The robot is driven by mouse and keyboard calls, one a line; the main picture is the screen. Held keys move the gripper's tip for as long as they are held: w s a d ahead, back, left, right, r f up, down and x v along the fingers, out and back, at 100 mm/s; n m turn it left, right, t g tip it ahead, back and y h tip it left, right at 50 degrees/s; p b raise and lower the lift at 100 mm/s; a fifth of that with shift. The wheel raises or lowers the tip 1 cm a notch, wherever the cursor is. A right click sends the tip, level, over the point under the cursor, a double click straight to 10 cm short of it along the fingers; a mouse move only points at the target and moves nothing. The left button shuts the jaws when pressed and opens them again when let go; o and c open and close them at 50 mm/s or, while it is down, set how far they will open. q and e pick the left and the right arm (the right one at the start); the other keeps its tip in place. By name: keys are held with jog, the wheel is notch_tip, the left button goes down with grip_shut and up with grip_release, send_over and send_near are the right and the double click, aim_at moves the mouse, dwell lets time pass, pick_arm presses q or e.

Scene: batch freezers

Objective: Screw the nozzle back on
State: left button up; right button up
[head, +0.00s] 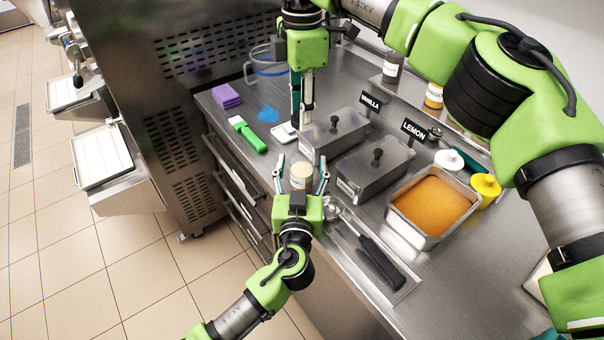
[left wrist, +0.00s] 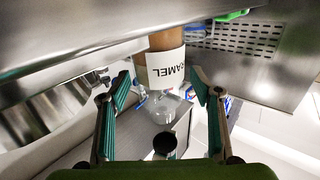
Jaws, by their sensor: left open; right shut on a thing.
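A jar or bottle (head: 301,171) with a tan, pale top stands between the fingers of my left gripper (head: 301,178) at the counter's front edge. My left gripper is open. In the left wrist view the bottle (left wrist: 166,66) is brown, with a white label reading CARAMEL upside down and a clear end pointing at my palm. My open fingers (left wrist: 160,110) are on either side of it. My right gripper (head: 301,112) points down above the counter, behind the bottle. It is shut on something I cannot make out. I cannot identify the nozzle for certain.
Lidded steel tubs stand by the VANILLA (head: 370,101) and LEMON (head: 414,130) signs. An orange-filled pan (head: 434,203), a yellow-capped item (head: 486,187) and a white-capped item (head: 449,160) are to the right. A green brush (head: 247,134) and purple sponges (head: 226,96) lie left. A dark-handled tool (head: 381,262) lies in front.

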pick_arm(q)
jog(key=shift+w, duration=0.1)
jog(key=shift+c, duration=0.3)
grip_shut()
pick_arm(e)
send_over(302, 149)
jog(key=shift+f, duration=2.5)
jog(key=shift+f, duration=0.85)
jog(key=shift+f, duration=0.6)
